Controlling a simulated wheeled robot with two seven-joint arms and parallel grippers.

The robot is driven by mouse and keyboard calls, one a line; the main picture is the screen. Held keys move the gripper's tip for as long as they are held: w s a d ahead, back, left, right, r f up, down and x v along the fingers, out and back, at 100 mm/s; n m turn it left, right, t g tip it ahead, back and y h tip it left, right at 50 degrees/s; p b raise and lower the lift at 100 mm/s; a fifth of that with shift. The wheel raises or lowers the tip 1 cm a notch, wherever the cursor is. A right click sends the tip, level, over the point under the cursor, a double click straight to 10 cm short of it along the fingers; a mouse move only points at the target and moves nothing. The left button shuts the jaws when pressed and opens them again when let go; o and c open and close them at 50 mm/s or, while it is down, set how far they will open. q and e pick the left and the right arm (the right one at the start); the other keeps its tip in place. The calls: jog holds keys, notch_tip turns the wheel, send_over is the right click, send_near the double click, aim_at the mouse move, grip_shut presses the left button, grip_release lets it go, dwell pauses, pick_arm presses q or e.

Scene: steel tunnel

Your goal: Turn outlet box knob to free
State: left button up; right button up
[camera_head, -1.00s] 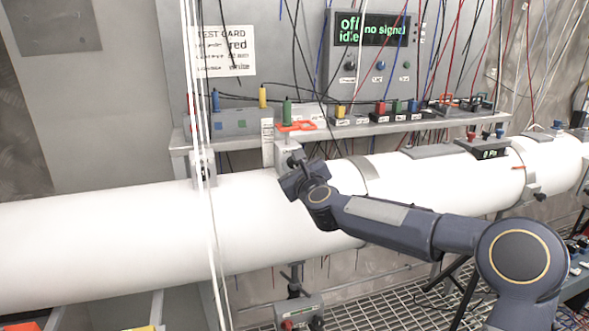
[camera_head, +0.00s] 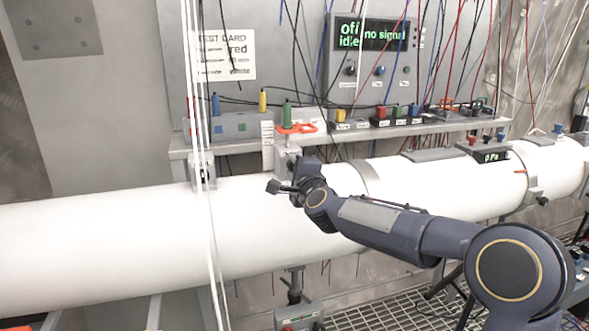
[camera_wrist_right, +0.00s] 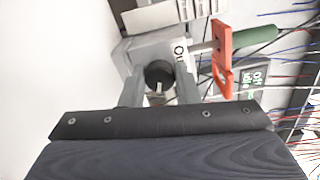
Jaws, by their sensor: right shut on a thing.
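The grey outlet box (camera_wrist_right: 150,48) sits on top of the white pipe, with a round black knob (camera_wrist_right: 159,75) on its near face. In the head view the outlet box (camera_head: 287,158) is partly covered by my right gripper (camera_head: 284,178). In the right wrist view the two grey fingers of my right gripper (camera_wrist_right: 160,92) stand on either side of the knob and are shut on it. A pale mark shows on the knob's face, and a round mark is printed on the box beside it. My left gripper is not in view.
A red-orange handle (camera_wrist_right: 222,60) and a green plug (camera_wrist_right: 255,36) are close to the box. A shelf (camera_head: 405,130) behind carries several coloured blocks. White cables (camera_head: 205,230) hang across the pipe at left.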

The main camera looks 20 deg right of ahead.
jog(key=n, duration=0.6)
jog(key=shift+n, duration=0.3)
jog(key=n+p, duration=0.1)
jog(key=n, duration=0.2)
jog(key=shift+n, duration=0.3)
jog(key=n, duration=0.3)
jog(key=shift+f+n+p, duration=0.1)
jog(key=shift+n+p, duration=0.2)
jog(key=n, duration=0.4)
jog(key=shift+f+n+p, duration=0.1)
jog(key=shift+n+p, duration=0.3)
jog(key=shift+n, duration=1.8)
jog(key=o, duration=1)
jog(key=shift+d, duration=0.1)
jog(key=shift+c, duration=0.2)
